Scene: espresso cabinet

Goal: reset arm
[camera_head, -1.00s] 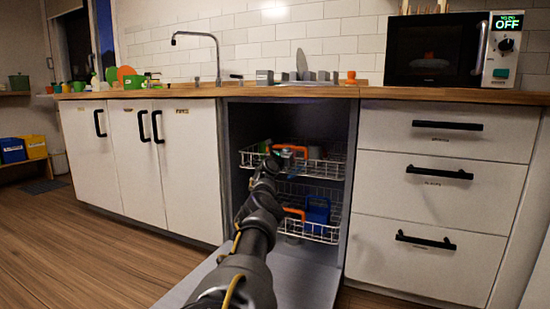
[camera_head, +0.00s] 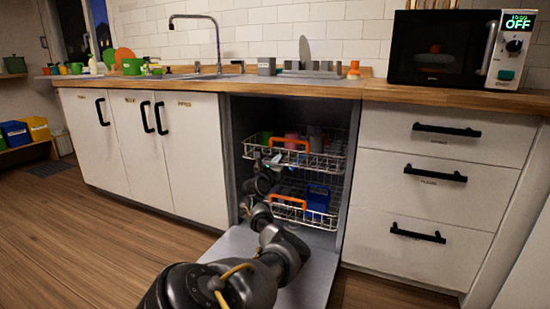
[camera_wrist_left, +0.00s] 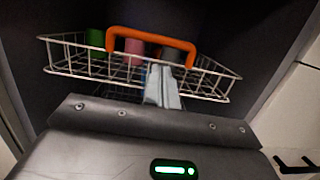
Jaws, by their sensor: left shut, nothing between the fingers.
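My left arm reaches from the bottom of the head view toward the open dishwasher. Its gripper (camera_head: 274,162) is in front of the upper rack (camera_head: 318,164), close to that rack's orange handle (camera_head: 290,144). In the left wrist view the shut, empty fingers (camera_wrist_left: 162,85) appear just below the orange handle (camera_wrist_left: 150,40); I cannot tell whether they touch it. Behind the handle, the upper rack holds a green cup (camera_wrist_left: 95,38), a pinkish cup (camera_wrist_left: 134,47) and darker items. My right gripper is not in view.
The dishwasher door (camera_head: 312,275) lies open and low under my arm. The lower rack (camera_head: 330,219) has an orange handle (camera_head: 287,201) and a blue container (camera_head: 317,198). White cabinets (camera_head: 190,150) stand left, drawers (camera_head: 430,180) right. Wooden floor (camera_head: 60,235) is clear at left.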

